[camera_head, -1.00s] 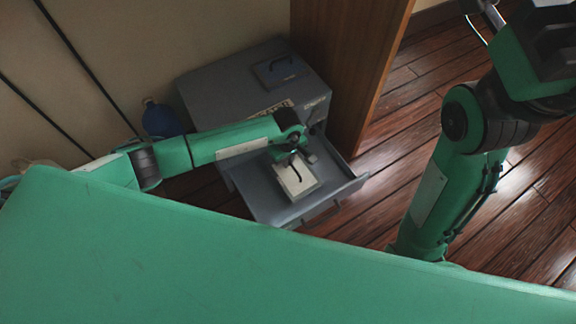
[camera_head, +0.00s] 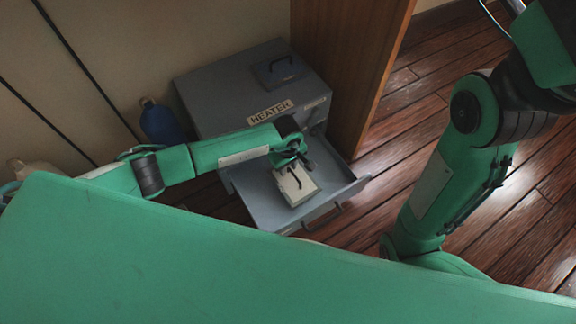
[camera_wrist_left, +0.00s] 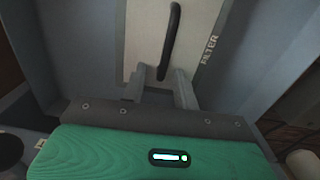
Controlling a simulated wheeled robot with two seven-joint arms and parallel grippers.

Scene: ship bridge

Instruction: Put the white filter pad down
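The white filter pad (camera_head: 303,188) lies in the pulled-out grey drawer of the heater. A dark handle runs along its upper face, and in the left wrist view the pad (camera_wrist_left: 200,25) shows part of its "FILTER" lettering. My left gripper (camera_head: 292,169) is low over the pad's rear part. In the left wrist view its two fingers (camera_wrist_left: 161,75) stand apart, with the near end of the handle between their tips and a visible gap around it. The fingers look open and not closed on the handle. My right arm shows, but its gripper is out of view.
The grey heater box (camera_head: 215,95) stands behind the drawer (camera_head: 255,195), with a wooden panel (camera_head: 345,70) at its right. A blue bottle (camera_head: 160,122) stands to its left. Open wooden floor (camera_head: 500,200) lies to the right.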

